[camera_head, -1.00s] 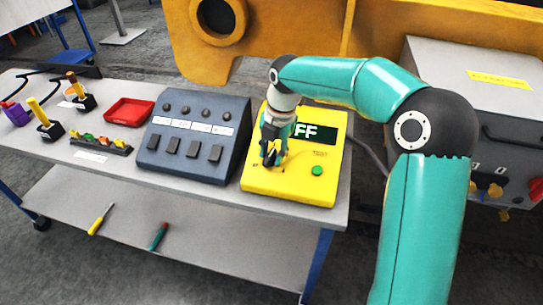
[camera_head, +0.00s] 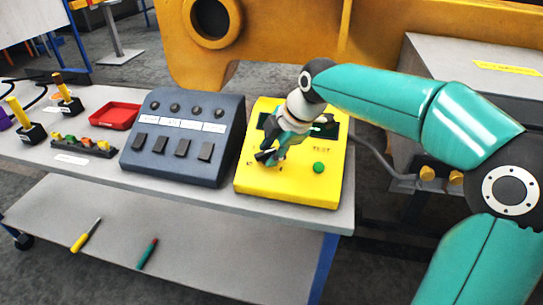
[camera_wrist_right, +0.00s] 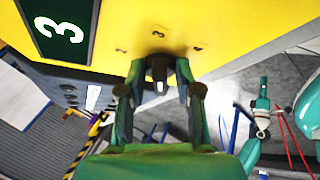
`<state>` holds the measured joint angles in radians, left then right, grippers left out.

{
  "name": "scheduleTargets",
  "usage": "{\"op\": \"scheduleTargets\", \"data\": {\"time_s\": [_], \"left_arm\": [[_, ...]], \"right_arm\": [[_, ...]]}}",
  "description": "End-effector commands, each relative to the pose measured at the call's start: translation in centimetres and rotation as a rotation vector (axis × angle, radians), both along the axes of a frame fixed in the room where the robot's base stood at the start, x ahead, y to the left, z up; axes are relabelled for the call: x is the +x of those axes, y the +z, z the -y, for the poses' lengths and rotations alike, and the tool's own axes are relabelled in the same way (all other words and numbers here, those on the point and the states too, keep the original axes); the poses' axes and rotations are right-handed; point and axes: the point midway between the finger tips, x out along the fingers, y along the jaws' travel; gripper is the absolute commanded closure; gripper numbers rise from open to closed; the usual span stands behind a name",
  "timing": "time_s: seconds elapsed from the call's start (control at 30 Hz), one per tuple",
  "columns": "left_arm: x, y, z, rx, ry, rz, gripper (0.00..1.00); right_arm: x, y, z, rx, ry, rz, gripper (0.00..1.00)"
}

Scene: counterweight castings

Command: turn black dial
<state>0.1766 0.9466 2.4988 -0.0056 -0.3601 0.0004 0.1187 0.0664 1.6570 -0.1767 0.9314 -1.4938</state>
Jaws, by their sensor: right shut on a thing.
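The yellow test box (camera_head: 285,190) sits at the right end of the grey bench, with a dark display (camera_head: 328,131) and a green button (camera_head: 318,168). My right gripper (camera_head: 267,156) reaches down to the left part of its face and covers the dial in the head view. In the right wrist view, the black dial (camera_wrist_right: 158,62) stands between the two fingertips of my right gripper (camera_wrist_right: 159,75), which is shut on it. The display (camera_wrist_right: 62,30) reads 3 there. A small teal-and-white part of mine (camera_wrist_right: 262,110) shows at right, perhaps my left gripper; its jaws are unclear.
A dark blue switch panel (camera_head: 185,140) stands close left of the test box. A red tray (camera_head: 114,116) and levers (camera_head: 68,100) are further left. A grey cabinet (camera_head: 450,70) stands right.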

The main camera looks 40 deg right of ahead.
Motion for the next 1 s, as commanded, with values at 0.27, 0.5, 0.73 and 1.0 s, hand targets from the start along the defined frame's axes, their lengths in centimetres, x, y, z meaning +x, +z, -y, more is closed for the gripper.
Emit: {"op": "scheduleTargets", "data": {"time_s": [0.27,0.5,0.73,1.0], "left_arm": [[0.0,-0.3,0.0,0.0,0.0,0.0,0.6],[0.0,-0.28,0.0,0.0,0.0,0.0,0.6],[0.0,-0.29,0.0,0.0,0.0,0.0,0.6],[0.0,-0.23,0.0,0.0,0.0,0.0,0.6]], "right_arm": [[-0.02,0.07,0.04,0.005,-0.02,0.009,1.0],[-0.02,0.08,0.05,0.004,-0.019,0.009,1.0],[-0.03,0.04,0.03,0.005,-0.019,0.008,0.6],[-0.42,0.95,0.14,0.005,-0.019,0.01,0.6]]}}
